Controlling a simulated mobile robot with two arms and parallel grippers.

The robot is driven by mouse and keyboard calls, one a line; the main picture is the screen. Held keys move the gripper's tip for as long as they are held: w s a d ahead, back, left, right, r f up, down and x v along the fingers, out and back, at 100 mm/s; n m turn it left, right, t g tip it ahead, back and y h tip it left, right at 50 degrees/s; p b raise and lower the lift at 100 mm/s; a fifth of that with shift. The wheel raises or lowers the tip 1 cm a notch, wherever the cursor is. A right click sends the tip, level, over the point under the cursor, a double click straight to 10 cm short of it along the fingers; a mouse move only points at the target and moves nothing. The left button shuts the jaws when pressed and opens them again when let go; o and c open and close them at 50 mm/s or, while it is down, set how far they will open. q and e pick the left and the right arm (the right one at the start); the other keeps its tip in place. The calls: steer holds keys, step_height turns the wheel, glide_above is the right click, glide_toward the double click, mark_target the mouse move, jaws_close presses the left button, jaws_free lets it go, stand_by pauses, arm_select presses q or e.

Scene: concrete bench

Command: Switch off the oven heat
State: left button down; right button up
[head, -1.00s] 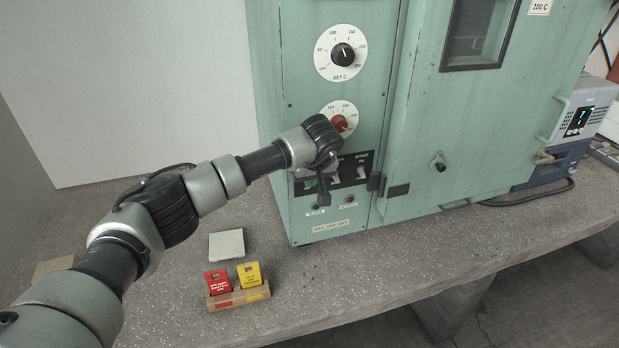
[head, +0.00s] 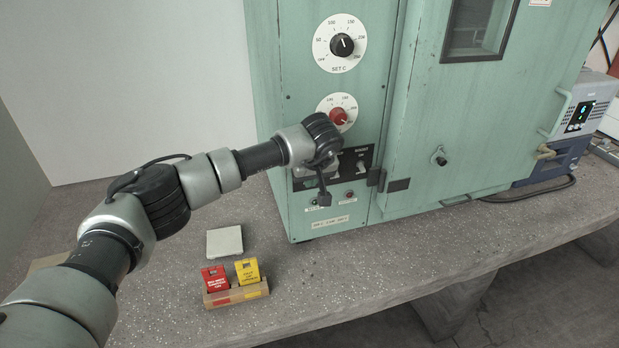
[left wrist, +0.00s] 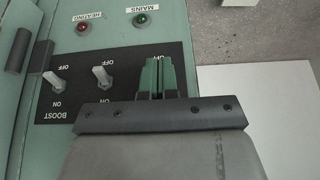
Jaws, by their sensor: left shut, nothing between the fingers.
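The green oven (head: 300,110) stands on the bench, with a black switch panel (head: 372,158) low on its front. My left gripper (left wrist: 160,76) is shut and empty at the panel, its fingers over one end. In the left wrist view, which is upside down, two pale toggles show: the boost switch (left wrist: 58,82) and a middle switch (left wrist: 102,77) beside my fingers, its name hidden. I cannot tell their positions surely. A red heating lamp (left wrist: 82,28) and a green mains lamp (left wrist: 141,19) sit below the panel; whether they are lit is unclear. My right gripper is out of view.
A black set dial (head: 341,45) and a red dial (head: 338,117) are above the panel. A white pad (head: 225,241) and red and yellow cards in a holder (head: 237,297) lie on the bench (head: 350,275). A blue-grey unit (head: 560,150) stands right.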

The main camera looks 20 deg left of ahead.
arm_select(q)
steer(key=shift+r, duration=0.1)
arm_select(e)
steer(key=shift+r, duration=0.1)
arm_select(q)
steer(key=shift+r+p, duration=0.45)
steer(key=shift+r, duration=0.3)
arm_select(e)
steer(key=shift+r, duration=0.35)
arm_select(q)
steer(key=shift+d+r, duration=0.1)
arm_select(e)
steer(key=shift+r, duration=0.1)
